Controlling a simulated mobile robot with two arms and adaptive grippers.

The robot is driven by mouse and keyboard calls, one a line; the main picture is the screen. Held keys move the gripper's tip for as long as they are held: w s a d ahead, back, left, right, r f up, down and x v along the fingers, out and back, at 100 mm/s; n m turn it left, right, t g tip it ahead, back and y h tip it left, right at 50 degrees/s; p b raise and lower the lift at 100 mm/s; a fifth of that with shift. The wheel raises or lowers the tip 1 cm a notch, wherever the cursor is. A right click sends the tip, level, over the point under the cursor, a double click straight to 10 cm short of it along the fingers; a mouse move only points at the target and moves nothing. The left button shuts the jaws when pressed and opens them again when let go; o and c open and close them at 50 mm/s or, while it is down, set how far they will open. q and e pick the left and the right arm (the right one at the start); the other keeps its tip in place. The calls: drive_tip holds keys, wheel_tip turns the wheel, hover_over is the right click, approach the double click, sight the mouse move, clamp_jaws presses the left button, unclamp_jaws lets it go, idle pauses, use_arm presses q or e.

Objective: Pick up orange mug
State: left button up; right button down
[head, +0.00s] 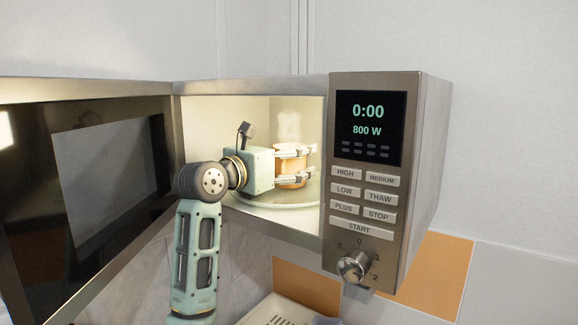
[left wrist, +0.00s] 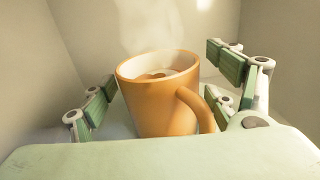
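The orange mug (head: 291,168) stands upright inside the lit microwave, on the turntable, with steam above it. It also shows in the left wrist view (left wrist: 157,106), with a pale inside, some brown content and its handle toward the lower right. My left gripper (head: 300,164) reaches into the microwave. In the left wrist view its fingers (left wrist: 165,83) are spread on either side of the mug, with a visible gap on the left; the right finger is near the handle side. My right gripper is not in view.
The microwave (head: 429,130) has its door (head: 84,190) swung open to the left. Its control panel (head: 365,190) with a knob is right of the opening. The turntable (head: 270,196) lies under the mug. The cavity walls stand close around my gripper.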

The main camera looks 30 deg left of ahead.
use_arm(q)
drive_tip(key=c, duration=1.5)
drive_tip(key=shift+r, duration=0.1)
drive_tip(key=shift+c, duration=0.4)
drive_tip(key=shift+w+a+r, duration=0.1)
drive_tip(key=shift+r, duration=0.05)
